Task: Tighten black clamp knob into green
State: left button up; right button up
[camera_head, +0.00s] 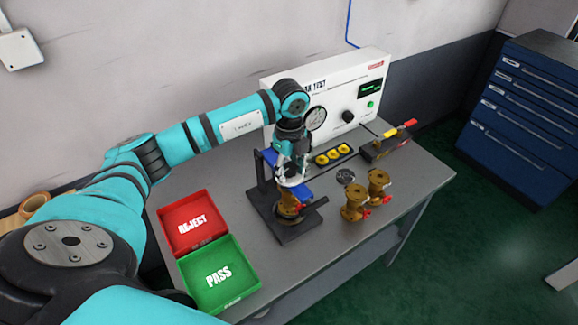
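My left gripper (292,172) points down over the clamp fixture (293,229) on the grey bench. Its fingertips are small here, and I cannot tell whether they are open or shut on something. A brass valve (288,207) stands upright in the fixture below the gripper. Blue parts of the fixture show behind and beside the gripper. A black bar (314,206) sticks out at the fixture's right side. I cannot make out the black clamp knob or a green zone on the fixture; the gripper may hide them. My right gripper is not in view.
A white test panel (335,92) with a gauge, black dial and green button stands behind. Two brass valves (355,203) (378,187) stand right of the fixture. A tray of yellow parts (333,155) lies behind. Red REJECT (186,243) and green PASS (241,296) bins are at left.

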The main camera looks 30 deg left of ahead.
pick_arm(q)
grip_shut()
jog(key=shift+f+m+b, duration=0.15)
jog(key=shift+m+b, duration=0.3)
jog(key=shift+m, duration=0.45)
jog(key=m+b, duration=0.1)
jog(key=m, duration=0.4)
jog(key=shift+b, duration=0.35)
jog(key=m+b, duration=0.1)
jog(key=m, duration=0.4)
jog(key=shift+b, duration=0.35)
jog(key=shift+s+m, duration=0.1)
jog(key=shift+m, duration=0.9)
